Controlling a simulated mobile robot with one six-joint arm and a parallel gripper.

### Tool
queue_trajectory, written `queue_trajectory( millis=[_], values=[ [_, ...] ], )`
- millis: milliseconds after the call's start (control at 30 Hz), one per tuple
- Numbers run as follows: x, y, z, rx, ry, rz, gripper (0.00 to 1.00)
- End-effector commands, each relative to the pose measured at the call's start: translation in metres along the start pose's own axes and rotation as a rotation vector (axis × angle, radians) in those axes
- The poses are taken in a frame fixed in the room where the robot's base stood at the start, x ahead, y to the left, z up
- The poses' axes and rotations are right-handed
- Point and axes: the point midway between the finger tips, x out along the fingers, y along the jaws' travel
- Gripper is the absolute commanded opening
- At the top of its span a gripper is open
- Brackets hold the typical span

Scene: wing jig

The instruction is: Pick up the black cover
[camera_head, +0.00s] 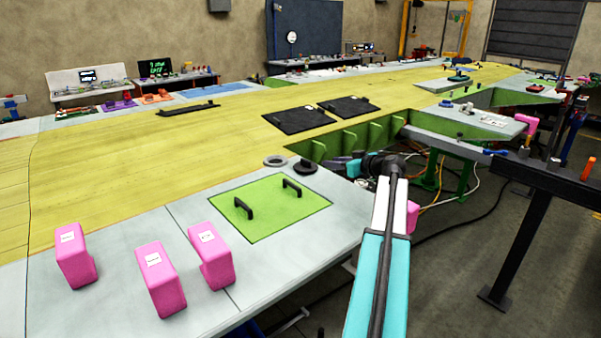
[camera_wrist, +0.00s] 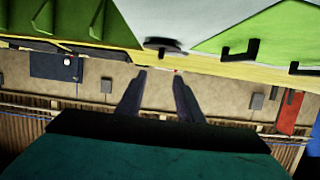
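A round black cover (camera_head: 305,167) lies on the grey panel of the wing, right beside a grey ring (camera_head: 275,161). A dark flat round shape (camera_wrist: 162,43), probably the cover, shows edge-on in the wrist view, just beyond my fingertips. My gripper (camera_head: 340,165) is to the right of the cover in the head view, at the end of my outstretched arm. In the wrist view my gripper (camera_wrist: 159,75) has its two dark fingers apart, with nothing between them. The exact gap to the cover cannot be told.
A green panel (camera_head: 268,218) with two black handles lies in front of the cover. Three pink blocks (camera_head: 162,280) stand at the near left. Two flat black squares (camera_head: 298,120) lie on the yellow surface (camera_head: 200,140) behind. Green ribs (camera_head: 350,141) line the open edge.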

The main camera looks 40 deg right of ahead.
Motion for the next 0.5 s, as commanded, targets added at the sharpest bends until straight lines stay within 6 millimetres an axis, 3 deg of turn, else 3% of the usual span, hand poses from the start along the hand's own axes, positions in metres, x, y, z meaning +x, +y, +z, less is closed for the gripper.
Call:
queue_trajectory(
  millis=[133, 500],
  values=[
    [0.0035, -0.0009, 0.0092, 0.000, 0.000, -0.001, 0.33],
    [0.0042, -0.0015, 0.0093, -0.001, 0.000, -0.002, 0.33]
  ],
)
